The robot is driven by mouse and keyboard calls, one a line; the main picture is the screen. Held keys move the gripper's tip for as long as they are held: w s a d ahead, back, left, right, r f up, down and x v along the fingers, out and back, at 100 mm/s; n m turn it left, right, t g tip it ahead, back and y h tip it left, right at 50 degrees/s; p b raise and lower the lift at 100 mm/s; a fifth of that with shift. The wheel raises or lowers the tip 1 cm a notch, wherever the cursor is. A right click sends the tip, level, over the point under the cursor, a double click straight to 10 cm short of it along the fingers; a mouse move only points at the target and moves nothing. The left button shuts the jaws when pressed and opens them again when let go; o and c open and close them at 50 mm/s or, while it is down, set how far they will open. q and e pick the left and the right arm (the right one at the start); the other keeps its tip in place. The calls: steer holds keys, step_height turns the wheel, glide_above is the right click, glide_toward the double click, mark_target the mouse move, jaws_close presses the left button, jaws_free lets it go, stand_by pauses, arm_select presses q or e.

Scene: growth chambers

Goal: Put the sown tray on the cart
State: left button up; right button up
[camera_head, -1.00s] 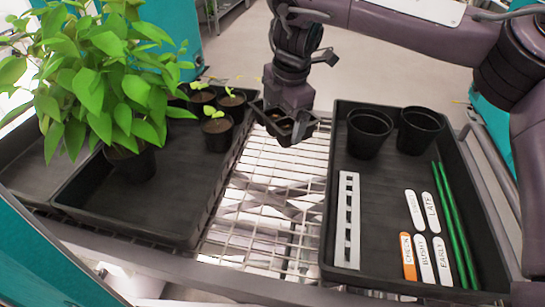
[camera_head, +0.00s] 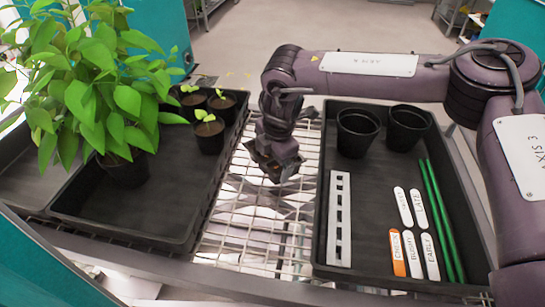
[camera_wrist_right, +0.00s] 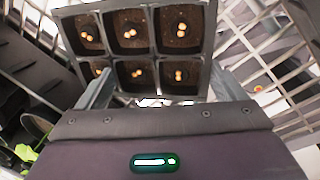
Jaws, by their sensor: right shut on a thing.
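The sown tray is a small dark tray of square cells holding brown soil and pale orange seeds. It fills the top of the right wrist view (camera_wrist_right: 207,50) and shows small and dark in the head view (camera_head: 262,163). My right gripper (camera_head: 279,150) is shut on its near edge, with a finger at each side in the wrist view (camera_wrist_right: 155,88). Both are over the bare wire shelf of the cart (camera_head: 250,245), between two large black trays. I cannot tell whether the sown tray touches the wires. My left gripper is not in view.
The left black tray (camera_head: 130,222) holds a tall leafy plant (camera_head: 95,90) and several seedling pots. The right black tray (camera_head: 370,265) holds two empty pots (camera_head: 357,132), a white slotted strip (camera_head: 340,220), labels and green stakes (camera_head: 442,220). The wire strip between is free towards the front.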

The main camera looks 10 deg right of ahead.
steer(key=o, duration=0.9)
step_height(320, 180, up, 12)
steer(key=s+b, duration=0.2)
steer(key=shift+d, duration=0.4)
steer(key=shift+s+f, duration=0.1)
